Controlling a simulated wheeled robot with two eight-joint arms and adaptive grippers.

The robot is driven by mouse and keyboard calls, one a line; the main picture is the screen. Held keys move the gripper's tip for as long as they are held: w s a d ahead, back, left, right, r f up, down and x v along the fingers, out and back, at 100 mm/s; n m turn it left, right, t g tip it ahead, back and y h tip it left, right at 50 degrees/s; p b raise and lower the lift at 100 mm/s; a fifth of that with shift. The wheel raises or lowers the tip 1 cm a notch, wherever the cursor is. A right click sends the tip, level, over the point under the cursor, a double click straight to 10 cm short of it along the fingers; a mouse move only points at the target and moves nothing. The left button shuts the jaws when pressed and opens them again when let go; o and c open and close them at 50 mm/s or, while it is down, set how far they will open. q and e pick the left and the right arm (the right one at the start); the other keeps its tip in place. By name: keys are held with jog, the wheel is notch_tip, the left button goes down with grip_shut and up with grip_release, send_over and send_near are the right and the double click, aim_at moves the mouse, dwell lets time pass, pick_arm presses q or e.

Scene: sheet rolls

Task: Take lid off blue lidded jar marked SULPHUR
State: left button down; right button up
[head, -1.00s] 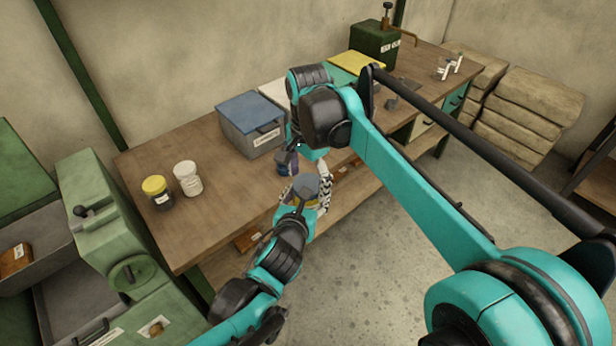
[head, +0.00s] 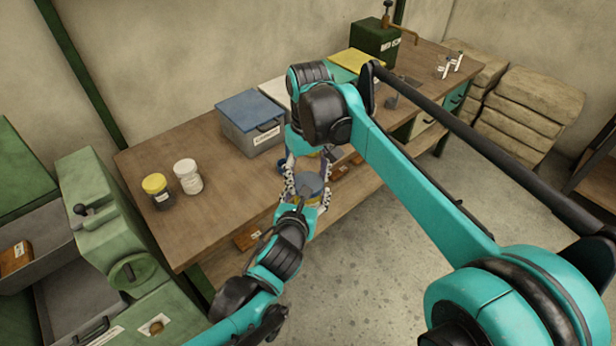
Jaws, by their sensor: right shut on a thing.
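The blue lidded jar (head: 283,168) shows only as a small blue patch at the bench's front edge, beside the two grippers. Its SULPHUR label and most of its body are hidden. My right gripper (head: 308,180) reaches down from above, its chequered fingers showing on both sides of the meeting point. It is shut on what appears to be this jar; I cannot tell whether on lid or body. My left gripper (head: 311,188) comes up from below, close against the right one. Its fingertips are hidden, so its opening is unclear.
A yellow-lidded jar (head: 156,191) and a white jar (head: 188,177) stand on the wooden bench (head: 195,225) at left. A grey box with a blue lid (head: 249,122) is behind the grippers. A green machine (head: 110,230) stands at lower left. Stacked sacks (head: 525,105) lie at right.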

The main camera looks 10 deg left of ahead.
aim_at(308, 182)
jog(key=n, duration=0.3)
jog(key=shift+n, duration=0.3)
jog(key=shift+r, duration=0.2)
jog(key=shift+r, duration=0.9)
jog(key=shift+r, duration=2.05)
pick_arm(q)
jog(key=shift+w, duration=0.1)
